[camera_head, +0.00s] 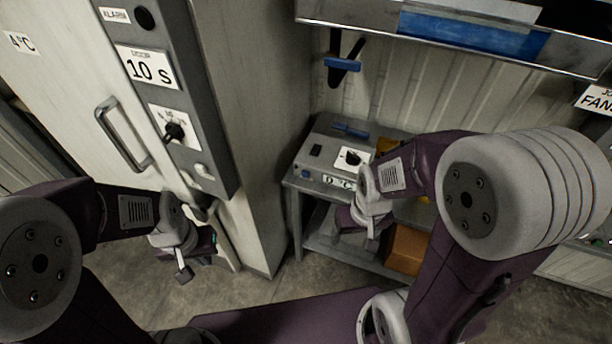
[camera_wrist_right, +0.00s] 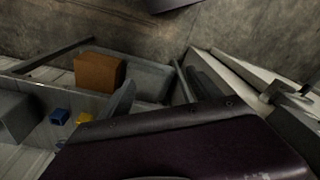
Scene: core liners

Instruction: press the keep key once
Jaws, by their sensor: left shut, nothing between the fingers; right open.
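I cannot read a label saying "keep" anywhere, so I cannot tell which control is the keep key. A grey control panel (camera_head: 196,105) on the tall cabinet carries a 10 s card (camera_head: 148,68), a black knob (camera_head: 174,131) and a small pale part (camera_head: 204,172) low down. A bench unit (camera_head: 318,162) has a black knob (camera_head: 353,157), a black switch (camera_head: 316,150), a small blue part (camera_head: 306,173) and a 0 °C display (camera_head: 338,182). My left gripper (camera_head: 190,268) is shut and empty, below the panel. My right gripper (camera_head: 352,222) is open, in front of the bench, partly hidden by its wrist.
The cabinet's door handle (camera_head: 122,134) sticks out at the left. A brown box (camera_head: 408,247) sits on the lower shelf, and it also shows in the right wrist view (camera_wrist_right: 99,71). A shelf with a blue strip (camera_head: 470,34) overhangs the bench. Floor (camera_head: 285,283) shows between the arms.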

